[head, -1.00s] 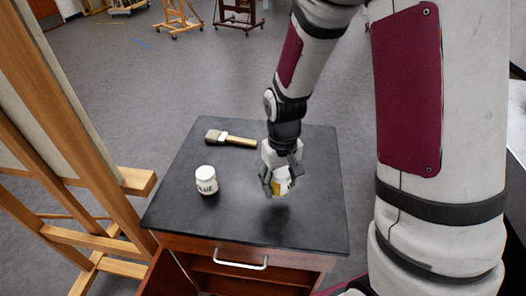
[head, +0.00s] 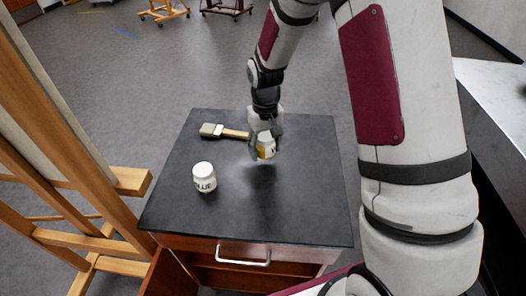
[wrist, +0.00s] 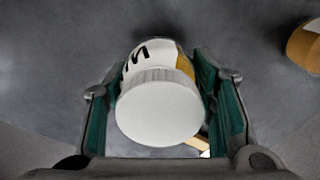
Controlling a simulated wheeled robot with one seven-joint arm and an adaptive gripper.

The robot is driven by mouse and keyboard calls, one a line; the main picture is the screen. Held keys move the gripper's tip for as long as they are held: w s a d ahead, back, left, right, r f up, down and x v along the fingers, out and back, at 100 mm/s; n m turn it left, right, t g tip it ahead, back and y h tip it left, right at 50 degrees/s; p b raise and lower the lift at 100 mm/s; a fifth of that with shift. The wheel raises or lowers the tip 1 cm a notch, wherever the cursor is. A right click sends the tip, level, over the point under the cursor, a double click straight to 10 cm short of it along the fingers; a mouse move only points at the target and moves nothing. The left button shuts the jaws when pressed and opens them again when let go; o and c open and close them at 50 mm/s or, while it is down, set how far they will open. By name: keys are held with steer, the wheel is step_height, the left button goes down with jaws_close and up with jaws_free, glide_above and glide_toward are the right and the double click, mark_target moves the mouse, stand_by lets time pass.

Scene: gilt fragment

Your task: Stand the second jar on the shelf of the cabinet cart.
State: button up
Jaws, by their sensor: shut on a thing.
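My gripper (head: 264,150) is shut on a white jar with a yellow patch and dark lettering (head: 267,147), held above the cabinet cart's black top (head: 285,215); a shadow lies below it. In the wrist view the jar's white lid (wrist: 158,105) faces the camera between the green finger pads. A second white jar, marked with dark letters like GLUE (head: 204,178), stands upright on the cart top, left of my gripper. The cart's reddish front has an open space with a shelf (head: 228,278), mostly hidden below the top and a handled drawer front.
A cabinet door (head: 165,275) hangs open at the front left. A wooden easel (head: 60,150) stands close on the left. The front right of the cart top is clear.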

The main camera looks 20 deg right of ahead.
mark_target(263, 152)
steer(key=shift+w, duration=0.25)
steer(key=shift+w+a+f+p, duration=0.1)
steer(key=shift+w+f+p, duration=0.1)
steer(key=shift+f, duration=0.7)
steer(key=shift+w+f+p, duration=0.1)
steer(key=shift+w+f, duration=0.1)
steer(key=shift+f, duration=0.7)
steer(key=shift+f, duration=0.15)
steer(key=o, duration=1.3)
